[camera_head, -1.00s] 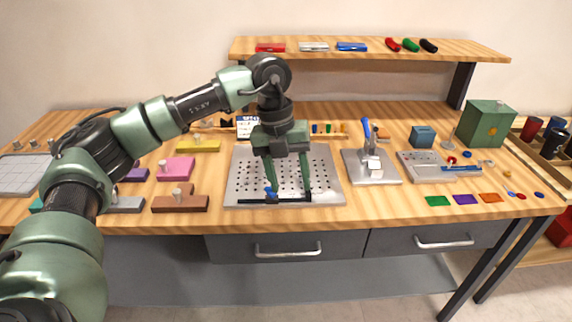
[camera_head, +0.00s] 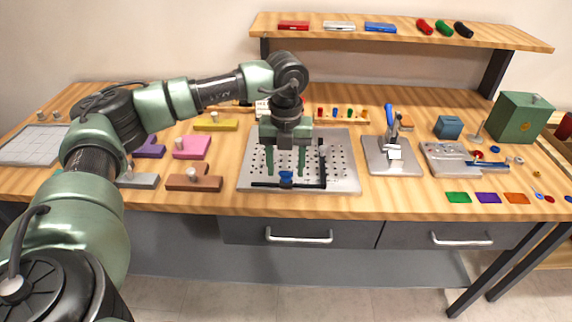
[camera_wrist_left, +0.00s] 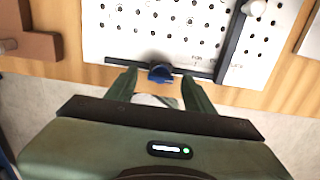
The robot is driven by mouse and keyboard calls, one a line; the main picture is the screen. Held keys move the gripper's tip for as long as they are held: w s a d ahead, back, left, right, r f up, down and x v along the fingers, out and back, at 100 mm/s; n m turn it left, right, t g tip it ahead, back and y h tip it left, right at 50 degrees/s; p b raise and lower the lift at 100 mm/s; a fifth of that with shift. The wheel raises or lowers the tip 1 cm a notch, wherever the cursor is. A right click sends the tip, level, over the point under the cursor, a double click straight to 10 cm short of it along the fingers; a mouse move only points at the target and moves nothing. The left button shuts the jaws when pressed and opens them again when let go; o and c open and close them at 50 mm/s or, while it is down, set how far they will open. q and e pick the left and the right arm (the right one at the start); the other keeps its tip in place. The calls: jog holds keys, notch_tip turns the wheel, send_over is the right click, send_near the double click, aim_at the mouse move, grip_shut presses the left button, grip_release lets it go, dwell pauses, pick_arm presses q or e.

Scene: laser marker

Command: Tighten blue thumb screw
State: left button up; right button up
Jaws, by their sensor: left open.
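The blue thumb screw (camera_head: 286,176) sits on the black bar (camera_head: 262,185) along the front edge of the perforated metal plate (camera_head: 345,170). In the left wrist view the blue thumb screw (camera_wrist_left: 161,73) lies beyond and between the fingertips. My left gripper (camera_head: 285,174) points down over the plate, with its fingers apart on either side of the screw. In the left wrist view the left gripper (camera_wrist_left: 158,78) is open and empty. I cannot tell whether either finger touches the screw. My right gripper is in no view.
A second black bar (camera_head: 322,168) stands at the plate's right side. A brown block (camera_head: 195,182) lies left of the plate. A small press with a blue lever (camera_head: 390,118) stands to its right. The table's front edge is close to the plate.

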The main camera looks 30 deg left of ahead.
pick_arm(q)
jog(key=c, duration=0.9)
grip_shut()
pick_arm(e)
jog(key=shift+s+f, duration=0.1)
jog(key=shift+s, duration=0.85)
